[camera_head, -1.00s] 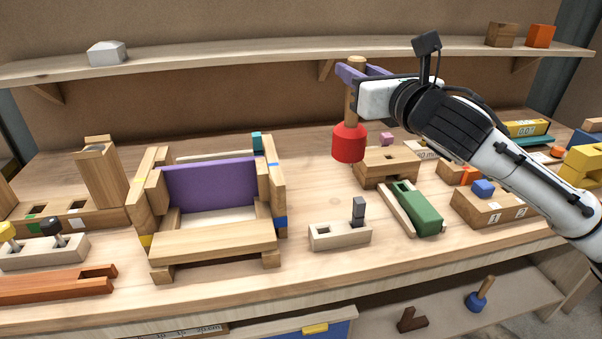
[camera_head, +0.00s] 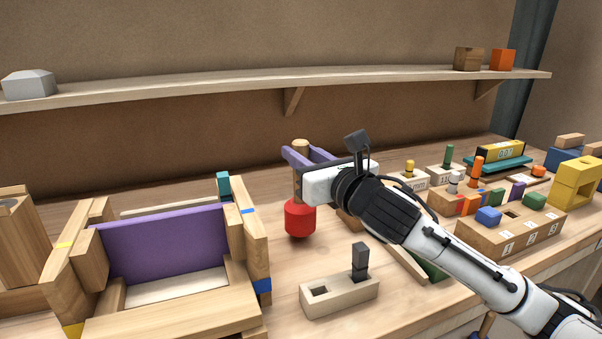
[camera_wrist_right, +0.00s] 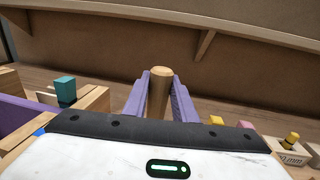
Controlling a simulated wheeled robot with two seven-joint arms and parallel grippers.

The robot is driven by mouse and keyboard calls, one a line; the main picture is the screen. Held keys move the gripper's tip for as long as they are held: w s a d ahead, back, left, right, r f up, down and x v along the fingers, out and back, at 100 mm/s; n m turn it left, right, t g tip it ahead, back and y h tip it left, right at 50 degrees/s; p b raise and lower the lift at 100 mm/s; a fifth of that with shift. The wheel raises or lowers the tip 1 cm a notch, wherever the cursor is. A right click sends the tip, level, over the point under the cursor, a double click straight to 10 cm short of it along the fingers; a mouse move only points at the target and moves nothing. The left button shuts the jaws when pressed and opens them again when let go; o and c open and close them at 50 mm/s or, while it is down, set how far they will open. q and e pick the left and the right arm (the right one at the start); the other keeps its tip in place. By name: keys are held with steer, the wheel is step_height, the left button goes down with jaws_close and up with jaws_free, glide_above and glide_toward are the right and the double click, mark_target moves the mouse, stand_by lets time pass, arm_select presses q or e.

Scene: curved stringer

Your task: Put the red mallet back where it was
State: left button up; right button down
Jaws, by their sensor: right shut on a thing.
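The red mallet (camera_head: 300,219) has a red head and a wooden handle. It hangs upright with its head down, between the wooden assembly and the block with the dark grey peg. My right gripper (camera_head: 298,160) is shut on the handle near its top, with its purple fingers on both sides. In the right wrist view the handle (camera_wrist_right: 160,92) stands between the two fingers, and the head is hidden below the gripper body. Whether the head touches the bench cannot be told. My left gripper is not in view.
A wooden assembly with a purple panel (camera_head: 165,243) stands at left. A pale block with a slot (camera_head: 340,293) is in front of the mallet. Several peg blocks and a numbered block (camera_head: 510,236) fill the right. A shelf (camera_head: 220,92) runs along the back wall.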

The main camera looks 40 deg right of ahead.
step_height(320, 180, down, 3)
steer(key=shift+r+b, duration=0.15)
steer(key=shift+b, duration=0.15)
steer(key=shift+r, duration=0.1)
steer(key=c, duration=1.5)
jaws_free()
steer(key=shift+o, duration=0.2)
